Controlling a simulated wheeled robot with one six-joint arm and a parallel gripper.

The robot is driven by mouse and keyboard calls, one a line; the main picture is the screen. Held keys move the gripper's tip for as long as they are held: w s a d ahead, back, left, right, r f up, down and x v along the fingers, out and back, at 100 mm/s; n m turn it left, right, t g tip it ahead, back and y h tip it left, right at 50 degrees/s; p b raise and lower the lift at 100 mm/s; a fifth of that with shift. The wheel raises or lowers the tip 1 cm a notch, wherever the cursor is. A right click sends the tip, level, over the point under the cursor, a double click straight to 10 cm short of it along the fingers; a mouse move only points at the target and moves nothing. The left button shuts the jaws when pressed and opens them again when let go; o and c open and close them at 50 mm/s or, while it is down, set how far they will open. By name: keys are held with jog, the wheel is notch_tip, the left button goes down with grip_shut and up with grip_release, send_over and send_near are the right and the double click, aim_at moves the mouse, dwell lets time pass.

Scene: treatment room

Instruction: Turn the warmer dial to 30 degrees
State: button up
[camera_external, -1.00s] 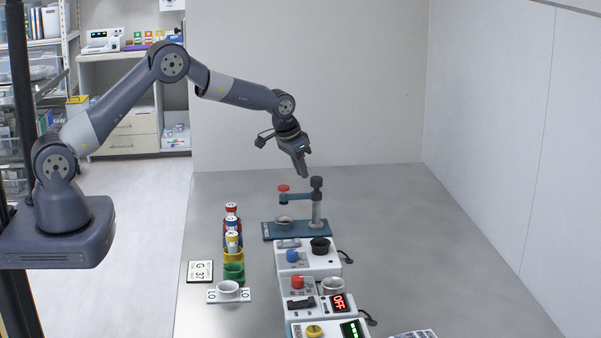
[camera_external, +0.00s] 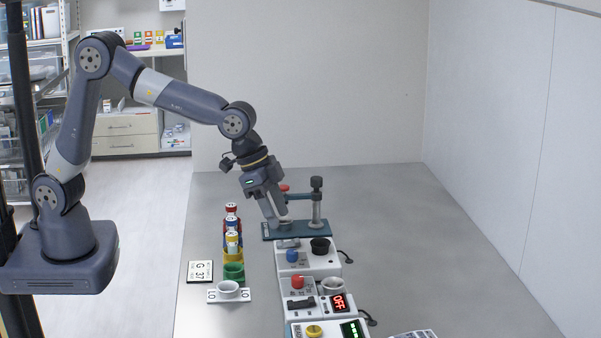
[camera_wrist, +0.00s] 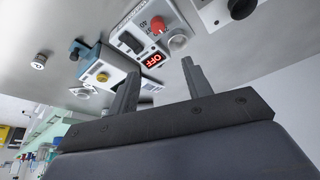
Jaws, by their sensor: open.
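The red dial (camera_external: 297,281) is on a white unit (camera_external: 292,291) in the middle of the row of devices. It also shows in the wrist view (camera_wrist: 158,25), with a printed 40 beside it. The dial's exact setting is too small to tell. My gripper (camera_external: 276,220) is open and empty, pointing down near the teal-based stand, behind and apart from the dial. Its two fingers show in the wrist view (camera_wrist: 160,70).
A teal-based stand (camera_external: 270,231) with a post is near my gripper. A unit with a blue knob (camera_external: 292,256) and black cup stands between stand and dial. A yellow knob (camera_external: 314,331) is in front.

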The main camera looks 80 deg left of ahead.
send_near(298, 277)
jog(key=p+x, duration=0.2)
jog(key=x, duration=0.6)
jog(key=shift+f, duration=0.3)
jog(key=c, duration=1)
